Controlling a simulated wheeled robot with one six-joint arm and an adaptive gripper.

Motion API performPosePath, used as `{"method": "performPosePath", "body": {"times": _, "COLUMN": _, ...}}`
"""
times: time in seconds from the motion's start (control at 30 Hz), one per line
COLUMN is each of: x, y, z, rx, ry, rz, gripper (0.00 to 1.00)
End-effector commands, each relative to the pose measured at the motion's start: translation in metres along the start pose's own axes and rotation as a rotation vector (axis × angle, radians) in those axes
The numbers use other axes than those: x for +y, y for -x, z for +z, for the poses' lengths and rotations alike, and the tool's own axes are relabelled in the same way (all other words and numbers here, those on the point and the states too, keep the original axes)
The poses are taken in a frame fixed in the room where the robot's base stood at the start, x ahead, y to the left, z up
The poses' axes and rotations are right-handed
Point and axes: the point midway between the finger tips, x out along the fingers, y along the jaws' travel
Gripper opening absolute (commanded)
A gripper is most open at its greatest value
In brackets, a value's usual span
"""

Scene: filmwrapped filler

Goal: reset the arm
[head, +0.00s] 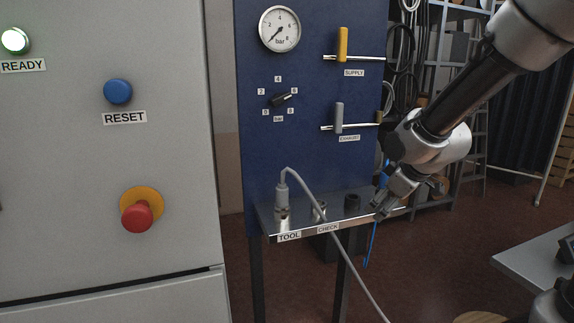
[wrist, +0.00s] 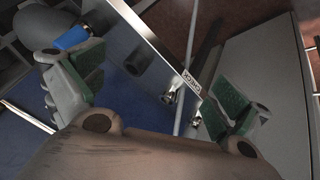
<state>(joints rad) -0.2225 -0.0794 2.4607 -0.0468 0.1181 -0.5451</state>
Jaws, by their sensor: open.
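The blue button labelled RESET (head: 117,91) is on the grey cabinet at left in the head view. A lit green READY lamp (head: 15,41) is above left of it, and a red mushroom button (head: 137,217) on a yellow collar is below. My gripper (head: 383,208) hangs at the right end of the metal shelf, well right of the blue button. In the wrist view my gripper (wrist: 160,78) has its green-padded fingers wide apart, with nothing held between them. The shelf edge with its CHECK label shows beyond the fingers.
The metal shelf (head: 345,221) juts from a blue panel (head: 315,130) with a gauge, a dial and SUPPLY and EXHAUST handles. A grey plug (head: 282,195) with a cable stands at TOOL. A grey table (head: 540,262) is at lower right.

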Motion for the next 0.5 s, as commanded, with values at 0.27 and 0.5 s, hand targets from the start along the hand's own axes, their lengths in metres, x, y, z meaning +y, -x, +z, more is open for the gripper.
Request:
{"method": "performPosePath", "body": {"times": 0.27, "x": -0.057, "y": 0.148, "z": 0.135, "rx": -0.427, "ry": -0.661, "rz": -0.084, "gripper": 1.0}}
{"method": "performPosePath", "body": {"times": 0.5, "x": -0.06, "y": 0.206, "z": 0.156, "rx": -0.332, "ry": -0.766, "rz": -0.01, "gripper": 1.0}}
